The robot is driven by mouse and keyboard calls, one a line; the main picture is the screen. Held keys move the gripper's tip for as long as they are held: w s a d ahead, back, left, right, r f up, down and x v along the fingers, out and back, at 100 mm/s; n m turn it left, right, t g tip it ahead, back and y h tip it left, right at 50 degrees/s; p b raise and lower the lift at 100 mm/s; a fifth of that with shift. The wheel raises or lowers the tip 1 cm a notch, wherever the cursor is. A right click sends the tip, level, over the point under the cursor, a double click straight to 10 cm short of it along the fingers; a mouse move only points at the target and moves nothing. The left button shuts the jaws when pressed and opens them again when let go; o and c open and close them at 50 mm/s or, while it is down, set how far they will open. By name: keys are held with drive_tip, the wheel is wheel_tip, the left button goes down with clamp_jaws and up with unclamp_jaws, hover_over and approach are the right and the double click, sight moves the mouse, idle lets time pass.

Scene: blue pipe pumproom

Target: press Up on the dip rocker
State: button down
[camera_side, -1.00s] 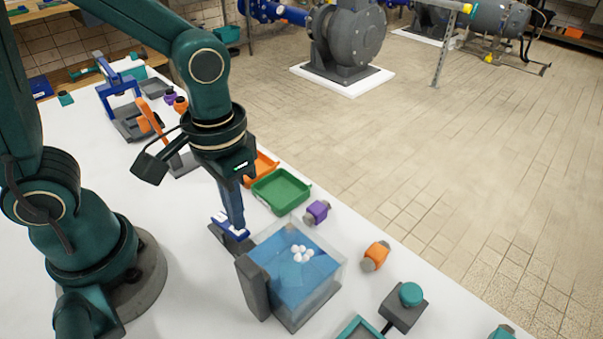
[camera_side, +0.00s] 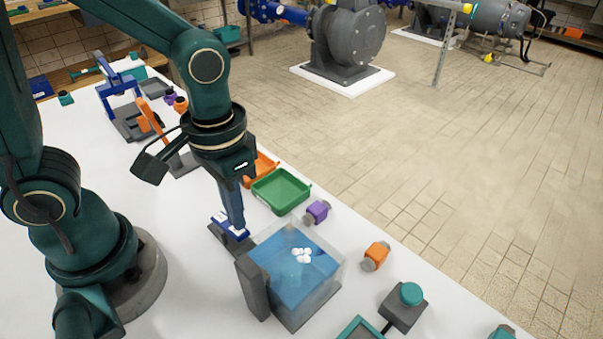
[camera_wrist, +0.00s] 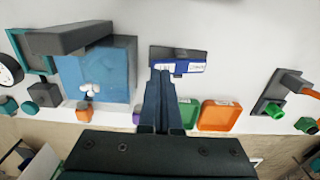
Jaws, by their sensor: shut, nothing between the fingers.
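The dip rocker (camera_side: 228,227) is a small blue switch with white markings on a dark base, left of the clear tank. It also shows in the wrist view (camera_wrist: 182,67); its lettering is too small to read. My gripper (camera_side: 237,230) is shut and empty, pointing down, with its tips at the rocker's near right part. In the wrist view the fingertips (camera_wrist: 161,76) overlap the rocker's left end and hide part of it. Contact looks likely, but I cannot be sure. The clear tank (camera_side: 318,297) holds blue liquid with several white balls (camera_side: 301,255) clustered in it.
A dark upright block (camera_side: 252,287) stands at the tank's left side, close to my gripper. Green (camera_side: 281,190) and orange trays lie behind. Purple (camera_side: 317,212) and orange (camera_side: 376,256) pieces and a teal-buttoned box (camera_side: 404,305) sit to the right.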

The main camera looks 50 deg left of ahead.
drive_tip(key=shift+f, duration=0.15)
drive_tip(key=shift+f, duration=1.55)
drive_tip(key=shift+r, duration=4.3)
